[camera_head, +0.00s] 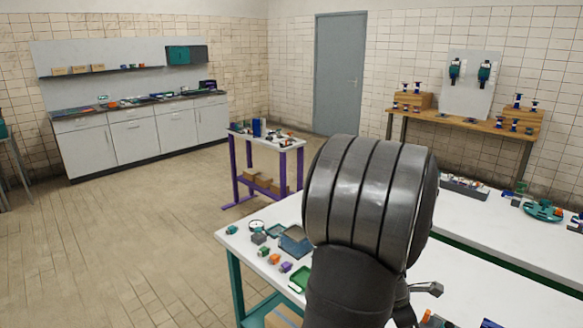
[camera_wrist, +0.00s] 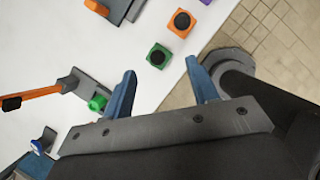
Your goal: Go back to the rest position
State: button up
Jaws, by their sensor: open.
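My gripper (camera_wrist: 162,84) shows in the wrist view as two blue fingers standing wide apart. Nothing is between them. The fingers point toward a white tabletop (camera_wrist: 215,22) near its edge. A green block with a black round top (camera_wrist: 158,57) lies just beyond the fingertips, apart from them. An orange block with a black top (camera_wrist: 183,22) lies past it. In the head view my dark arm fills the middle and hides most of my gripper and part of the table.
A grey-and-orange lever piece (camera_wrist: 40,92) and a green knob (camera_wrist: 97,102) are left of the fingers. In the head view, small blocks and a blue tray (camera_head: 295,241) crowd the near table's left end. A purple-legged table (camera_head: 272,142) stands behind. Floor at left is clear.

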jog(key=w+a+f, duration=0.2)
jog(key=w, duration=0.1)
jog(key=w+a+f, duration=0.1)
jog(key=w, duration=0.1)
jog(key=shift+w+f, duration=0.15)
jog(key=shift+f, duration=0.2)
jog(key=o, duration=1)
jog(key=d+r+m+y, duration=0.4)
jog(key=d+r+m, duration=0.75)
jog(key=d, duration=0.55)
jog(key=shift+n, duration=0.85)
jog(key=f, duration=0.5)
jog(key=w+f, duration=0.1)
jog(key=f, duration=0.2)
jog(key=shift+f, duration=0.2)
notch_tip(320, 180, up, 10)
